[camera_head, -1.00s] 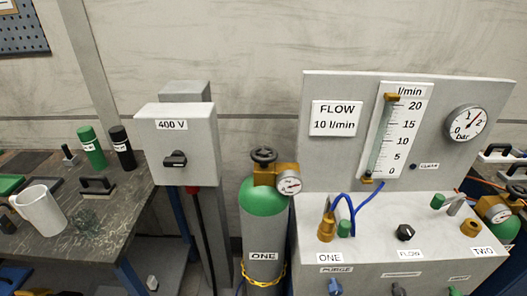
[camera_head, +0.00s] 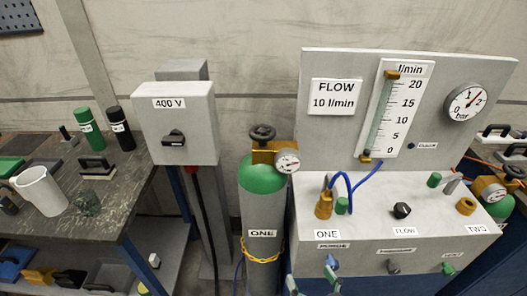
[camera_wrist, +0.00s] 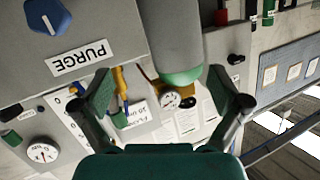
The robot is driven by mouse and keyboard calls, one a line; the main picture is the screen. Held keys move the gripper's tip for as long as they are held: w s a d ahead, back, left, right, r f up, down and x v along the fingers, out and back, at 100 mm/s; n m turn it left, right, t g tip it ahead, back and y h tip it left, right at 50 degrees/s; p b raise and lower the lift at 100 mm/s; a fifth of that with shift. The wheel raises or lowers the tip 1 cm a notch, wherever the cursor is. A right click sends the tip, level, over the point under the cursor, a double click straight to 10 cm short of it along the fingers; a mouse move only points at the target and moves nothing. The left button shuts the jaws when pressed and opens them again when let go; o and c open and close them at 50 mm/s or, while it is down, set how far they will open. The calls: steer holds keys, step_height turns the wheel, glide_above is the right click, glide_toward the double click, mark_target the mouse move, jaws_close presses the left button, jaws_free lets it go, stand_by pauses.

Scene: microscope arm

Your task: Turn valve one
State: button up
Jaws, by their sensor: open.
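Cylinder ONE (camera_head: 262,212) is grey with a green shoulder and stands upright left of the flow panel. Its dark round handwheel (camera_head: 262,133) sits on top, above a brass fitting with a round gauge (camera_head: 287,162). That view is upside down. The cylinder (camera_wrist: 172,35), its gauge (camera_wrist: 170,100) and the dark handwheel (camera_wrist: 188,102) appear beyond and between the fingers, apart from them.
The flow panel (camera_head: 470,62) and its sloped console (camera_head: 370,190) stand to the right. The PURGE knob (camera_wrist: 47,16) is close in the wrist view. A 400 V box (camera_head: 180,125) stands left of the cylinder. A workbench (camera_head: 110,210) with a white mug (camera_head: 42,192) is at far left.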

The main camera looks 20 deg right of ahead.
steer(key=w+r+y, duration=0.1)
steer(key=w+r, duration=0.4)
steer(key=w, duration=0.3)
steer(key=n+y, duration=0.7)
steer(key=n, duration=0.1)
glide_toward(253, 127)
steer(key=x, duration=0.7)
steer(key=shift+d+f, duration=0.3)
steer(key=shift+f, duration=0.05)
steer(key=c, duration=1.2)
